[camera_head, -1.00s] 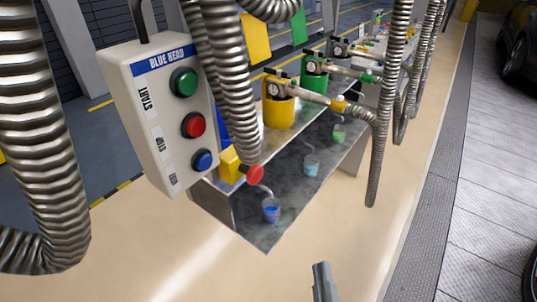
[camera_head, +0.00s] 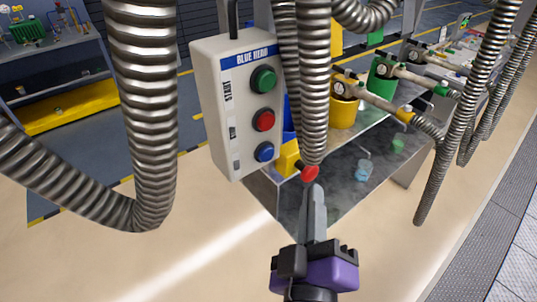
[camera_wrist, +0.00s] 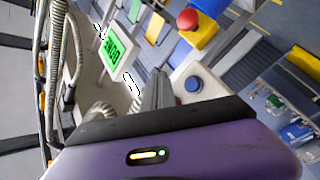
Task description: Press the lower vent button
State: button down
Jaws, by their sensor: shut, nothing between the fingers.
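The white control box (camera_head: 215,120), headed BLUE HEAD, carries a green button (camera_head: 264,79), a red button (camera_head: 263,120) and, lowest, a blue button (camera_head: 264,152). The small label beside the blue button is not readable. My gripper (camera_head: 317,188) is shut and empty, its fingers pointing up, to the right of and below the blue button in the head view. In the wrist view, the blue button (camera_wrist: 194,84) on its white face lies just right of the fingertips (camera_wrist: 158,72), apart from them.
A red mushroom knob (camera_head: 310,173) on a yellow block (camera_head: 287,158) appears close to my fingertips in the head view. Metal hoses (camera_head: 140,120) hang on both sides of the box. The wrist view shows a green screen (camera_wrist: 113,42) reading DONE.

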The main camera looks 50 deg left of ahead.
jog(key=a+b, duration=0.2)
jog(key=a, duration=0.6)
jog(key=shift+w, duration=0.3)
jog(key=shift+a, duration=0.1)
dwell(1.7)
jog(key=shift+a, duration=0.2)
jog(key=shift+a+b, duration=0.35)
jog(key=shift+a, duration=0.2)
dwell(0.8)
jog(key=shift+d, duration=0.1)
jog(key=shift+d+p, duration=0.4)
jog(key=shift+d, duration=0.45)
jog(key=shift+d, duration=0.1)
jog(key=shift+s+d+p, duration=0.15)
jog(key=shift+d+p, duration=0.4)
jog(key=shift+d, duration=0.65)
jog(key=shift+s+d+p, duration=0.1)
jog(key=shift+d+p, duration=0.4)
jog(key=shift+d, duration=0.7)
